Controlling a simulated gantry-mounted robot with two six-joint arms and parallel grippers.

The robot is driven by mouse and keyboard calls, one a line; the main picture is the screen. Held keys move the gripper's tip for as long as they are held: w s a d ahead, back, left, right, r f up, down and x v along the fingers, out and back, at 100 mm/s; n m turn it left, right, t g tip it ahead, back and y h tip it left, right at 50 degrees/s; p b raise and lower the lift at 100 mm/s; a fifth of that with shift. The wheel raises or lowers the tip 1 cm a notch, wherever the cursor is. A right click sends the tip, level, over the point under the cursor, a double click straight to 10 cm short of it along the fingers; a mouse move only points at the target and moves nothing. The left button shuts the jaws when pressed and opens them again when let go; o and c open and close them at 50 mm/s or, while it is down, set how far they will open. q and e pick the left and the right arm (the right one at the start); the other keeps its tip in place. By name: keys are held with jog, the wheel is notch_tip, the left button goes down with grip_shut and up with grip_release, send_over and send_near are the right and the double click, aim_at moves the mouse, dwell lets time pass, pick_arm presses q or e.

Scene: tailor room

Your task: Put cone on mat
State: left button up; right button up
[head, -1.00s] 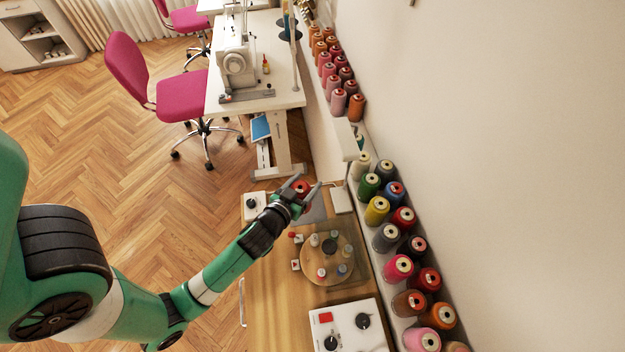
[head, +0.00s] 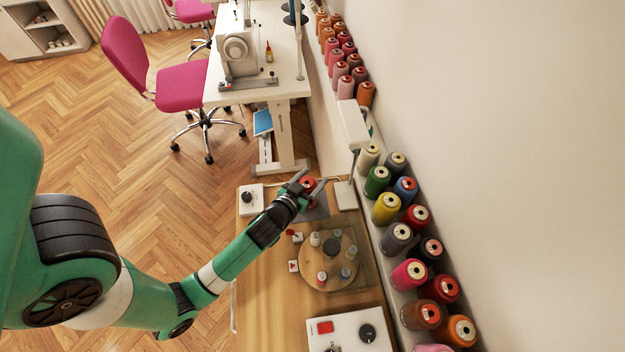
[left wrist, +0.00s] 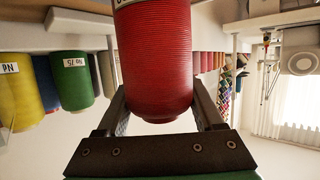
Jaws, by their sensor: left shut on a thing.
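A red thread cone (head: 308,183) is between the fingers of my left gripper (head: 311,182), at the far end of the wooden table. The left wrist view shows the red cone (left wrist: 154,60) large, with a finger on each side, and the left gripper (left wrist: 160,105) shut on it. A dark grey mat (head: 316,208) lies on the table just below the gripper in the picture and is partly hidden by it. I cannot tell whether the cone touches anything beneath it. My right gripper is not in view.
A round wooden holder (head: 328,262) with small spools stands on the table nearer me. A white lamp (head: 346,194) stands right of the gripper. A control box (head: 250,198) is at the left. Several thread cones (head: 385,208) line the wall shelf.

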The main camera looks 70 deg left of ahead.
pick_arm(q)
jog(key=shift+f, duration=0.25)
jog(key=o, duration=1.5)
jog(key=shift+r, duration=0.1)
jog(key=shift+r, duration=0.2)
jog(key=shift+s+d+r, duration=0.1)
jog(key=shift+s+d, duration=0.15)
jog(key=v, duration=1.1)
jog(key=shift+s+d, duration=0.1)
jog(key=shift+s, duration=0.05)
jog(key=shift+r, duration=0.1)
